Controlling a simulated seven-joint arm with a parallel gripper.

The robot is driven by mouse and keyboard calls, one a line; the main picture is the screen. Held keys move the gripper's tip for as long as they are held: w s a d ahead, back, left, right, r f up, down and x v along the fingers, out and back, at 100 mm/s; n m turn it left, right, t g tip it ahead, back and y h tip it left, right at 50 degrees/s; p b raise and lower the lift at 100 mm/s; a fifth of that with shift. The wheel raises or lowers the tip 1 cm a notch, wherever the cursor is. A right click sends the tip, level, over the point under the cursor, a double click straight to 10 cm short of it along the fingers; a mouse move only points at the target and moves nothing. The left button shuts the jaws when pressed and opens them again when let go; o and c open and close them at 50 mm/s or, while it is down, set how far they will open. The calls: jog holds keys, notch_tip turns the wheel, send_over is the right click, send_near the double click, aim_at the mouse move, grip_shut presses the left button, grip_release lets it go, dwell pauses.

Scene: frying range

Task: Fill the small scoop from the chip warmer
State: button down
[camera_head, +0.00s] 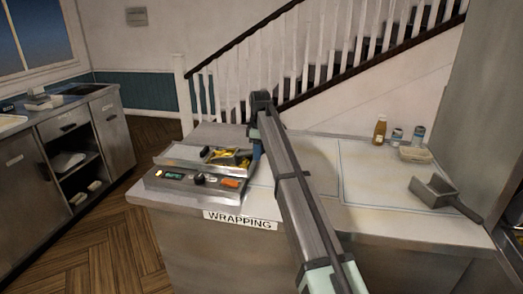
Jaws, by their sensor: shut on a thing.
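The chip warmer (176,181), a low metal tray with a control panel at its front, stands at the left end of the counter. Yellow chips (220,155) lie in it. A small grey scoop (243,161) is at the right side of the warmer, at the chips. How many chips are in the scoop is too small to tell. My gripper (255,158) is at the warmer's right edge, shut on the scoop; its fingers and the handle are mostly hidden by my arm.
A larger grey scoop (434,190) lies at the counter's right. A brown bottle (380,130), small jars (418,135) and a pale box (415,154) stand at the back right. The counter (310,150) is clear in the middle. A "WRAPPING" label (240,220) is on the front edge.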

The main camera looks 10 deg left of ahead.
jog(key=shift+a+f, duration=0.2)
jog(key=shift+a, duration=0.05)
jog(key=shift+d+f+y, duration=0.6)
jog(key=shift+d+y, duration=0.2)
jog(key=shift+d, duration=0.05)
jog(key=shift+y, duration=0.9)
jog(key=shift+v, duration=2.55)
